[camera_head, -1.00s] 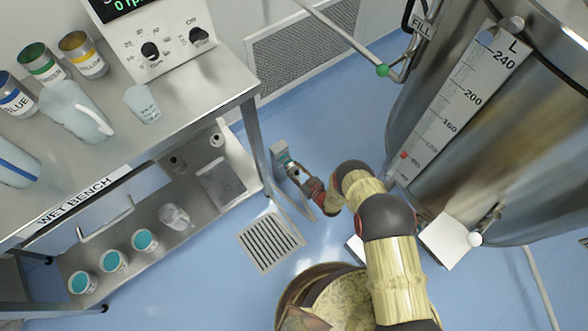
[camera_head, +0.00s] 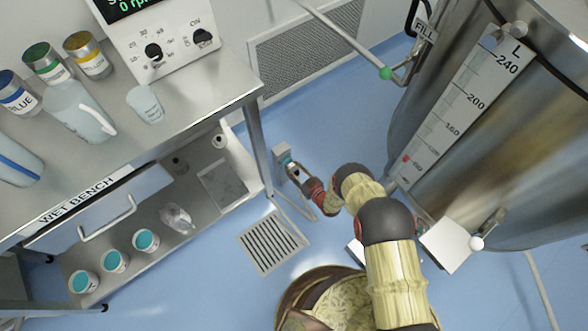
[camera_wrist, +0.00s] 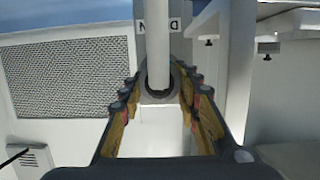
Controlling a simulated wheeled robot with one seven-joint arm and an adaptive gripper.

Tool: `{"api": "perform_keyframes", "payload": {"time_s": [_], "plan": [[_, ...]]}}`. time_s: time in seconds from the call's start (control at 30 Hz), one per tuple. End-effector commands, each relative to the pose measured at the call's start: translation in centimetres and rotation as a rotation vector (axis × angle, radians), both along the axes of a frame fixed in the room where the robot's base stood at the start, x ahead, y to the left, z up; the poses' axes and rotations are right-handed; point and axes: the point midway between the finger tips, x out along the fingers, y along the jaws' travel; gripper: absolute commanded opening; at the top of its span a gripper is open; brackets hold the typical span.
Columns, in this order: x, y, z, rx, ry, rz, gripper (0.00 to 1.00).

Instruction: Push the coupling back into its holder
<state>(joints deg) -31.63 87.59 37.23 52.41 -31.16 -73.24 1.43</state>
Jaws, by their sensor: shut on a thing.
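In the wrist view the coupling looks like a dark grey ring (camera_wrist: 159,97) at the end of a pale hose or pipe (camera_wrist: 158,45). My gripper (camera_wrist: 160,84) has its two fingers on either side of the ring, shut on it. Behind the pipe is a pale upright part, probably the holder, with a black-lettered label (camera_wrist: 174,24) partly hidden by the pipe. In the head view my gripper (camera_head: 297,174) is small, low beside a grey post-mounted holder (camera_head: 281,150). Whether the coupling is seated cannot be told.
The wet bench (camera_head: 215,110) with cans and jugs stands left of my arm. A large steel tank (camera_head: 480,150) stands to the right. Blue floor beyond the holder is clear.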

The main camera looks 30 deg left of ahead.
Motion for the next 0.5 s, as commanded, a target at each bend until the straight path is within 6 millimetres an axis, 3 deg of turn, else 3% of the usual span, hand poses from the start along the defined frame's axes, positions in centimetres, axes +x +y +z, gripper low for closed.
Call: {"api": "perform_keyframes", "payload": {"time_s": [0.4,0.5], "plan": [[0.04,0.04,0.06,0.0,-0.001,0.0,0.53],[0.04,0.03,0.05,0.0,-0.001,0.0,0.54]]}}
